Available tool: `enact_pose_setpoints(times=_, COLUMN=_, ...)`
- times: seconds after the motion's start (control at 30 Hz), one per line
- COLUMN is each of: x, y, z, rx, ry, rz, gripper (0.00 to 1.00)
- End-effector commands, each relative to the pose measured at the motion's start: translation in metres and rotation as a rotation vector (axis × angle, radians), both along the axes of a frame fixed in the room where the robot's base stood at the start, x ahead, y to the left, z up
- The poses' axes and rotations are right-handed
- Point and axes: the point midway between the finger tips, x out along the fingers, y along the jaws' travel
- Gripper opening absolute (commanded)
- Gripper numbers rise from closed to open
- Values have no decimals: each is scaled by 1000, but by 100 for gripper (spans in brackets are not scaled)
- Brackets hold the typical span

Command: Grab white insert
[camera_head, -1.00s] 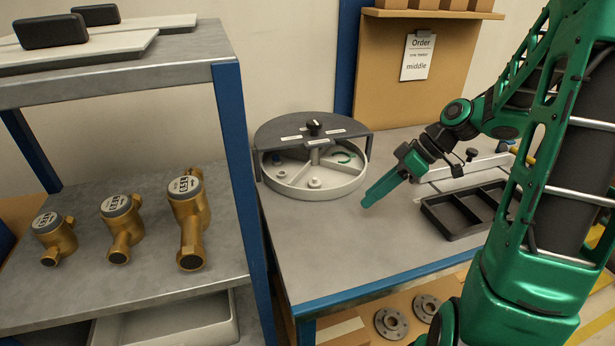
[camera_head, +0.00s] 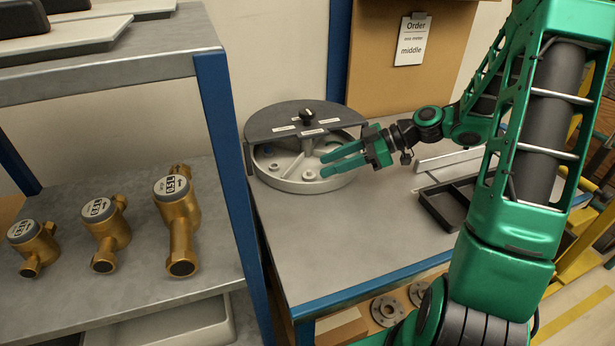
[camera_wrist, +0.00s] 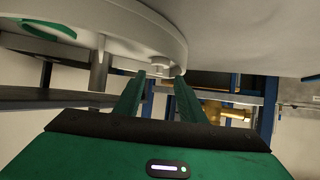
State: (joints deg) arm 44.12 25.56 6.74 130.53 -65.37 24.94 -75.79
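A round white tray (camera_head: 290,185) with dividers stands on the bench, partly under a dark grey cover with a black knob. A small white insert (camera_head: 310,175) sits in its front compartment; another small white piece (camera_head: 274,167) is in the compartment to the left. My gripper (camera_head: 323,165) is over the tray's right side, fingers spread and pointing left, tips close to the front insert. In the wrist view my gripper (camera_wrist: 158,88) is open, with a white insert (camera_wrist: 160,65) just ahead between the fingertips. I cannot tell whether they touch it.
The grey cover (camera_head: 270,122) overhangs the tray's rear. A black divided bin (camera_head: 445,205) is on the bench to the right. A shelf post (camera_head: 222,140) stands left of the tray, with brass meters (camera_head: 178,215) beyond. The bench front is clear. A note on the board reads "middle".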

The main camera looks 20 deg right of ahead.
Motion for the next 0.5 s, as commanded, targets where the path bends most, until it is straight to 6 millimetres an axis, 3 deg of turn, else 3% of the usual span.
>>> enact_pose_setpoints(times=0.3, x=16, y=33, z=-19, rx=1, ry=2, rz=4, gripper=37)
enact_pose_setpoints(times=0.5, x=19, y=39, z=-23, rx=1, ry=1, rz=0, gripper=37)
